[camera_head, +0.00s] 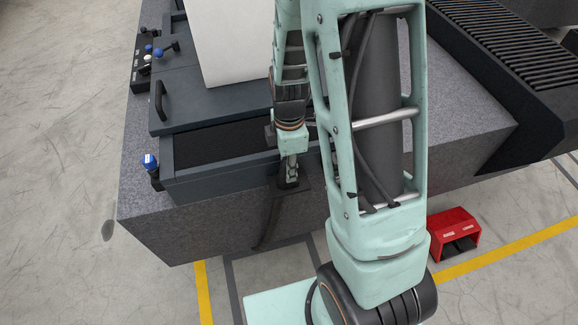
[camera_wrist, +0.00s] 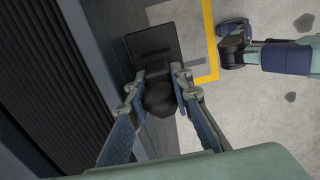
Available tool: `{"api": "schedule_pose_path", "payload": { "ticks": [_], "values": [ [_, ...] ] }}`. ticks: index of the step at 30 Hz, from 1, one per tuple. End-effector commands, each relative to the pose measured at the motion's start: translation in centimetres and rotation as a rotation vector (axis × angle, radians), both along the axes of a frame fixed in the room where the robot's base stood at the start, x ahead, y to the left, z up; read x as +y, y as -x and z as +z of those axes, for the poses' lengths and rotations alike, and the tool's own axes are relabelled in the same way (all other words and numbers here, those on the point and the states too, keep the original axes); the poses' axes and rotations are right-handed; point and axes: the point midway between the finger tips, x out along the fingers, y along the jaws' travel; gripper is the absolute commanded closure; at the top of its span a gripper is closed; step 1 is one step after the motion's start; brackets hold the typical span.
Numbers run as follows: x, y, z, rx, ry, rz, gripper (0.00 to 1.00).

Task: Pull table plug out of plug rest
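The table plug (camera_wrist: 160,98) is a dark, rounded piece in the wrist view, between the two fingers of my gripper (camera_wrist: 158,75). The fingertips press against its sides, with no clear gap. The plug rest (camera_wrist: 153,42) is a dark flat plate just beyond the plug, and the plug's far end meets it. In the head view my gripper (camera_head: 289,172) points down at the front edge of the granite bed, over the dark rest (camera_head: 298,188). The plug itself is hidden there by my gripper. A dark cable (camera_head: 272,222) hangs down the granite front below it.
The granite bed (camera_head: 225,222) carries a dark box frame (camera_head: 215,186) and a white panel (camera_head: 222,40). A blue-topped knob (camera_head: 150,162) stands at its left corner. A red foot pedal (camera_head: 453,230) lies on the floor at right. Floor in front is mostly free.

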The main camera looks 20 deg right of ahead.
Motion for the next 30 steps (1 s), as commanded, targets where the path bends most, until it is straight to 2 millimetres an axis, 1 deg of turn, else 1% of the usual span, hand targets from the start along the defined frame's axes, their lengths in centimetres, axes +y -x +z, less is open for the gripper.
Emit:
{"api": "schedule_pose_path", "payload": {
  "ticks": [1, 3, 14, 30],
  "values": [
    [0.0, 0.0, 0.0, 0.000, 0.000, 0.000, 0.94],
    [0.0, 0.0, 0.0, 0.000, 0.000, 0.000, 1.00],
    [0.0, 0.0, 0.2, -0.001, 0.000, 0.000, 1.00],
    [0.0, 0.0, 1.3, -0.001, 0.000, 0.000, 1.00]
  ]
}}
